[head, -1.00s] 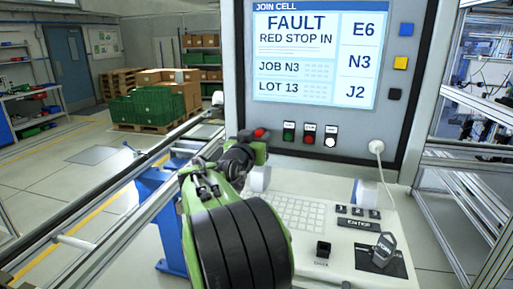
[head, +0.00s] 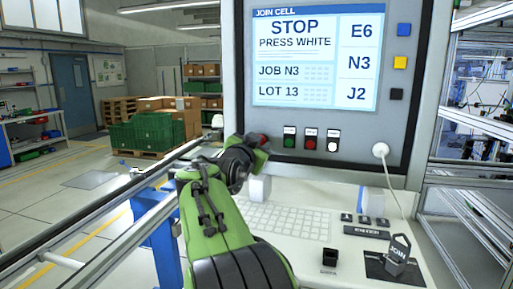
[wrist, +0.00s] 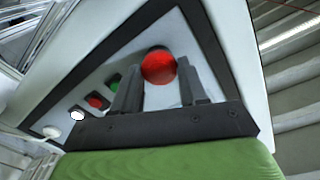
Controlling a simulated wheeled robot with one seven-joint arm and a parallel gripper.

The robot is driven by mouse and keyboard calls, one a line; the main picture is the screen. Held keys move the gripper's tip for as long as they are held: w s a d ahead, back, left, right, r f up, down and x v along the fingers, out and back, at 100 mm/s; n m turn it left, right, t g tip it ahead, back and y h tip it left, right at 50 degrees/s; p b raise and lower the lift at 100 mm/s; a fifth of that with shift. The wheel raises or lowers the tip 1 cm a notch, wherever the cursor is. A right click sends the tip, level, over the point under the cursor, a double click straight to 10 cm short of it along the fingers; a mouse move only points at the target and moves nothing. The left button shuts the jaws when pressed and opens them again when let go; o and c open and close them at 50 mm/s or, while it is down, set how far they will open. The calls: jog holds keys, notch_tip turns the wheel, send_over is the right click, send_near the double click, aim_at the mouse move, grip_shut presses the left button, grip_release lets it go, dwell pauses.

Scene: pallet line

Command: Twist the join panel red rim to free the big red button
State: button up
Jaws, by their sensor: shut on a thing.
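The join panel (head: 330,165) is a light grey housing with a screen (head: 315,58) that reads "STOP PRESS WHITE". The big red button (wrist: 158,67) is round and sits on the panel's lower left; in the head view my arm mostly hides it, with a bit of red (head: 263,139) showing. My gripper (wrist: 157,85) is at the button, its two dark fingers on either side and shut on its red rim. The line between rim and button face is too small to tell.
Green, red and white small buttons (head: 332,146) sit right of the big button. Below is a sloped desk with a keyboard (head: 285,218), a black knob (head: 329,258) and a key switch (head: 398,250). A metal rail (head: 110,215) runs at left. A white plug with cord (head: 380,150) hangs at right.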

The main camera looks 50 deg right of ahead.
jog(key=o, duration=1.1)
jog(key=b+v, duration=0.2)
jog(key=v, duration=1.3)
jog(key=shift+s+a, duration=0.2)
jog(key=shift+a, duration=0.1)
